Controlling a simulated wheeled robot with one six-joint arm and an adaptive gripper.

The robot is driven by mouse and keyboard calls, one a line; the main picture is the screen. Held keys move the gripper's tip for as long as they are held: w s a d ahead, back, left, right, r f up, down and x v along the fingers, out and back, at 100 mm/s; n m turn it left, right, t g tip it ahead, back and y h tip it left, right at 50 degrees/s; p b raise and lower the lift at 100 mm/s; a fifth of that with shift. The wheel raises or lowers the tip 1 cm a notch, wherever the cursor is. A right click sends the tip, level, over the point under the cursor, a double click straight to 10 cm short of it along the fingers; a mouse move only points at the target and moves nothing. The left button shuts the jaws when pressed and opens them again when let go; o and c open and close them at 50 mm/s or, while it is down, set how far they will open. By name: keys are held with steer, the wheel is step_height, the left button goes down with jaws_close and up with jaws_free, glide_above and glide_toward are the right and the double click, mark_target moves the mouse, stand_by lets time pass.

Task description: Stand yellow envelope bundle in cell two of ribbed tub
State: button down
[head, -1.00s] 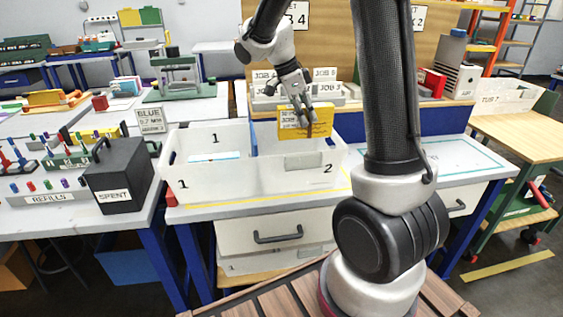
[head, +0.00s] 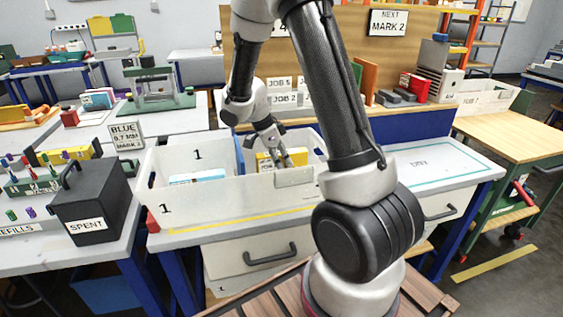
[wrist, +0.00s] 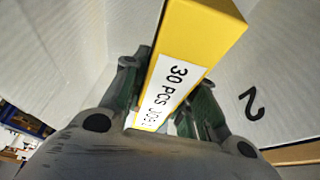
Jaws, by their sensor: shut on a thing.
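The yellow envelope bundle (head: 267,161) is in my gripper (head: 281,163), inside the right compartment of the white tub (head: 250,200). In the wrist view the bundle (wrist: 205,38) stands between my two fingers (wrist: 165,100), with a white label reading "30 PCS". A "2" shows on the tub wall beside it. The bundle's lower part is hidden behind the tub's front wall in the head view, so I cannot tell if it touches the floor. My gripper is shut on the bundle.
The left compartment, marked 1, holds a white and blue bundle (head: 197,177). A blue divider (head: 240,156) separates the compartments. A black SPENT box (head: 92,200) stands to the left. Job-labelled holders (head: 285,100) stand behind the tub.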

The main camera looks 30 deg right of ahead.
steer(key=shift+f, duration=0.3)
steer(key=shift+f, duration=0.55)
steer(key=c, duration=1.1)
jaws_free()
